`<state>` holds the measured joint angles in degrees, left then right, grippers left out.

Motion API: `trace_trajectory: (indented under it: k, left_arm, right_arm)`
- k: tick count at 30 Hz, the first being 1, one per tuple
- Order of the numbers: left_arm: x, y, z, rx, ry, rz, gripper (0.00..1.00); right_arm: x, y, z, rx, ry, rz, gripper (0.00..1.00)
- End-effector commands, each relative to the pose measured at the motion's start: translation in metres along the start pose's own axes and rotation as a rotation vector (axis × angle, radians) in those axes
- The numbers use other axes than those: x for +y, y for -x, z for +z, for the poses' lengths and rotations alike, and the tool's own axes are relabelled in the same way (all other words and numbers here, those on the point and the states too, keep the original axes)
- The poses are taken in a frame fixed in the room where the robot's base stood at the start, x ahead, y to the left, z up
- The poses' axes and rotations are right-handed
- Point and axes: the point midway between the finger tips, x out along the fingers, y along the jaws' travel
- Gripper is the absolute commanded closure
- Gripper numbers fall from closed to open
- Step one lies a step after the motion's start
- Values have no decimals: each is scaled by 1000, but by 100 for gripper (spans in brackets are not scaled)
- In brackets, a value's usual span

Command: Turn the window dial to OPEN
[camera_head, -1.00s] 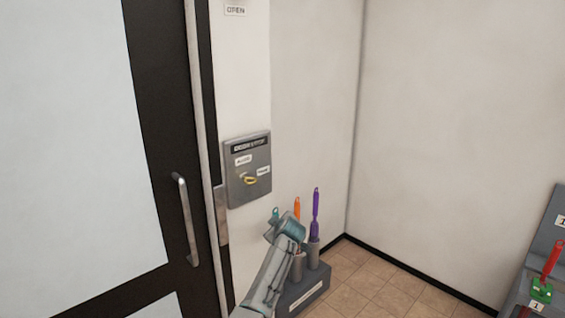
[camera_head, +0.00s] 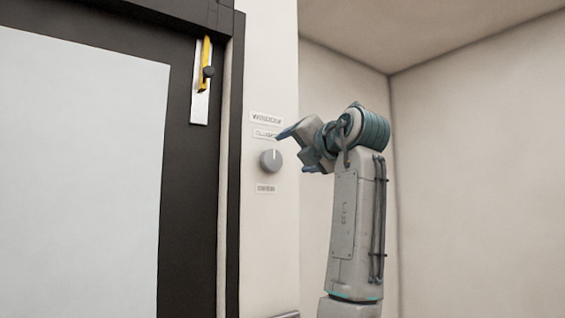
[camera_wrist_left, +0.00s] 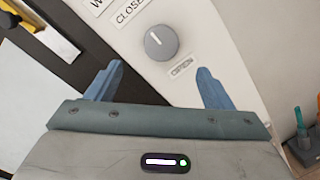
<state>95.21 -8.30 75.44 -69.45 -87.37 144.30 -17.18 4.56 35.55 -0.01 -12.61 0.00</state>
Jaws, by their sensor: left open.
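The window dial (camera_head: 271,160) is a round grey knob on the white wall strip right of the door. Its white mark points up, towards the CLOSED label (camera_head: 267,134); the OPEN label (camera_head: 266,188) is below it. In the left wrist view the dial (camera_wrist_left: 161,42) is ahead, between the lines of my fingers, its mark towards the CLOSED label (camera_wrist_left: 130,10). My left gripper (camera_head: 292,153) is open and empty, just right of the dial. In the wrist view both blue fingertips (camera_wrist_left: 160,68) are spread and the dial looks clear of them. My right gripper is not in view.
The dark-framed door (camera_head: 200,200) with a pale panel fills the left. A yellow latch (camera_head: 205,62) on a white plate is at its top. Holders with coloured handles (camera_wrist_left: 299,125) show at the right of the wrist view. A bare wall (camera_head: 480,180) is on the right.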

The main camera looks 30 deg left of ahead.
Motion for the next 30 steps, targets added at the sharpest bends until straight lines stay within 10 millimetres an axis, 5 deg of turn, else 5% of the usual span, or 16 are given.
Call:
trace_trajectory:
  k: [18, 30]
  left_arm:
    - [2, -96, 2, 2, -2, 1, 25]
    - [0, -107, 0, 0, -1, 0, 25]
  right_arm:
    - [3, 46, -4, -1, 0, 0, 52]
    - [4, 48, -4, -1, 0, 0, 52]
